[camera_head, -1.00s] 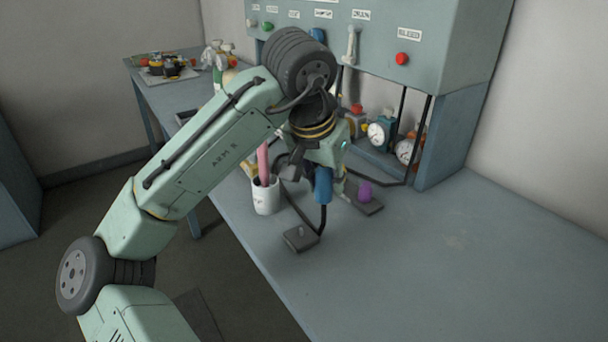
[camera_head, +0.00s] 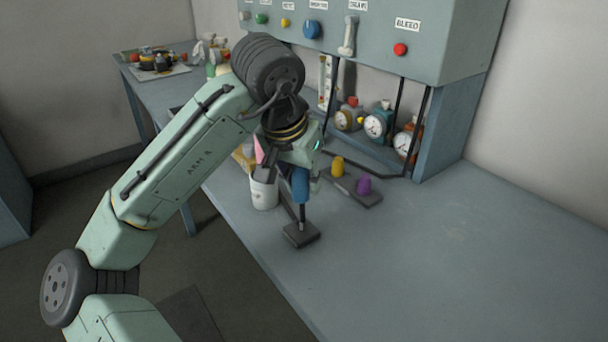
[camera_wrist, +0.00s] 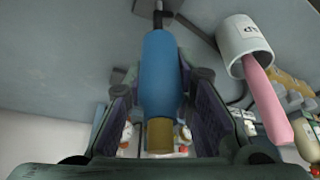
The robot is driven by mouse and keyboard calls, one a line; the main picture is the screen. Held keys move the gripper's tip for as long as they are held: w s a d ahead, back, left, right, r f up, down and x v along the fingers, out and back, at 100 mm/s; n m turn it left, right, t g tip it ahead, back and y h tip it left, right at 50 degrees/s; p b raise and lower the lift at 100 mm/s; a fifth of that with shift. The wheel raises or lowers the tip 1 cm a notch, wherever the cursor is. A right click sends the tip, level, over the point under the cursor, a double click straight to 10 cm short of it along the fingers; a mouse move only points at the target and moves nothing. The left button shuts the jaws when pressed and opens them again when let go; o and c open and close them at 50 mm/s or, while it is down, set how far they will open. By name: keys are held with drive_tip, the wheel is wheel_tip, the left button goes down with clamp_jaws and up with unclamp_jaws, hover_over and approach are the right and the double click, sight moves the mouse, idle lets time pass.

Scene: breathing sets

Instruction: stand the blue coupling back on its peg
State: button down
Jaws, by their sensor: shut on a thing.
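The blue coupling (camera_head: 301,186) hangs roughly upright in my gripper (camera_head: 300,174), which is shut on it. In the wrist view the coupling (camera_wrist: 160,75) lies between both fingers, with a brassy end (camera_wrist: 159,135) near the palm.
A white mug (camera_head: 264,193) holding a pink item stands close left of the coupling. A yellow coupling (camera_head: 337,165) and a purple coupling (camera_head: 364,186) stand on a dark base behind right. Gauges (camera_head: 376,125) stand under the panel. The bench's right side is clear.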

sight(297, 193)
drive_tip(key=shift+f+b, duration=1.25)
drive_tip(key=shift+f, duration=1.1)
drive_tip(key=shift+p, duration=0.65)
drive_tip(key=shift+f+b, duration=0.85)
drive_tip(key=shift+f, duration=0.7)
drive_tip(key=c, duration=1.3)
unclamp_jaws()
drive_tip(key=v, duration=1.2)
